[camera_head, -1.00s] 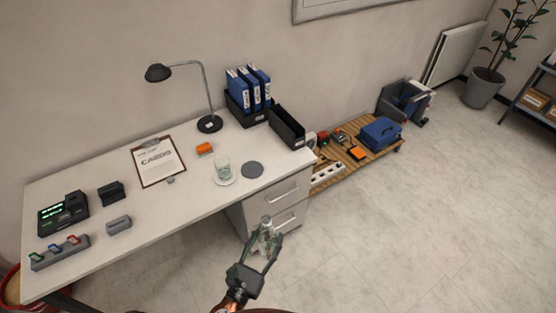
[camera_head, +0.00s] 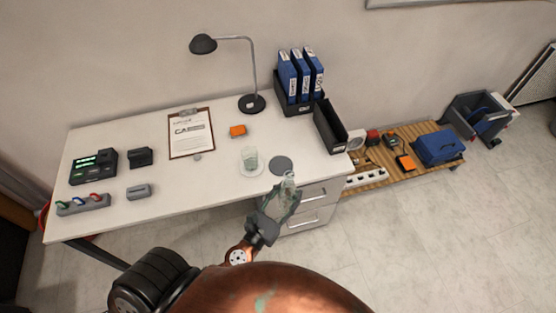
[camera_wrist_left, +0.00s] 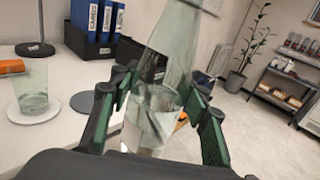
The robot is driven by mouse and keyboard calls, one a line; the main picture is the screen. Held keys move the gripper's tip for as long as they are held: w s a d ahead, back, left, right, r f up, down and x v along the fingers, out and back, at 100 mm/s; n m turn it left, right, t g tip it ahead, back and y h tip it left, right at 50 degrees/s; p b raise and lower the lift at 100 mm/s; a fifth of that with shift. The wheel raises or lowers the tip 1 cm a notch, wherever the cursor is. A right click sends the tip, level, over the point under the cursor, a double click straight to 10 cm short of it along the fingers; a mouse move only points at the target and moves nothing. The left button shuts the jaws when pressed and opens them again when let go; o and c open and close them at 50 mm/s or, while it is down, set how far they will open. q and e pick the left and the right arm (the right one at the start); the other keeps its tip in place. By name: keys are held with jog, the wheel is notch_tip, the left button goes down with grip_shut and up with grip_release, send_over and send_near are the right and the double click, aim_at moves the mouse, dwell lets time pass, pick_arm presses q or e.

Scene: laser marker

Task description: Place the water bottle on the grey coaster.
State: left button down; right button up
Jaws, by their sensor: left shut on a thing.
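My left gripper (camera_head: 277,204) is shut on a clear water bottle (camera_head: 287,185), held upright or nearly so in front of the desk's front edge. In the left wrist view the bottle (camera_wrist_left: 158,100) stands between the two green-padded fingers, with water in its lower part. The grey coaster (camera_head: 281,165) lies bare on the desk just beyond the bottle; in the left wrist view it is partly hidden behind a finger (camera_wrist_left: 84,102). My right gripper is not in view.
A glass (camera_head: 249,158) on a white coaster stands left of the grey coaster. A black tray (camera_head: 331,128), blue binders (camera_head: 300,75) and a lamp (camera_head: 252,103) stand behind. An orange box (camera_head: 238,131) and clipboard (camera_head: 191,132) lie farther left.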

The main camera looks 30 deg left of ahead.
pick_arm(q)
jog(key=w+a+r+p, duration=0.5)
jog(key=a+r, duration=0.1)
jog(key=a, duration=0.3)
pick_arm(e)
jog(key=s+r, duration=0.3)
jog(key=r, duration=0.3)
pick_arm(q)
jog(key=w+a+f+b, duration=0.5)
jog(key=w+f+b, duration=0.4)
jog(key=w+f, duration=0.3)
jog(key=shift+w+a+f+n+y, duration=0.2)
jog(key=shift+w+f+n+y, duration=0.2)
jog(key=shift+w, duration=0.1)
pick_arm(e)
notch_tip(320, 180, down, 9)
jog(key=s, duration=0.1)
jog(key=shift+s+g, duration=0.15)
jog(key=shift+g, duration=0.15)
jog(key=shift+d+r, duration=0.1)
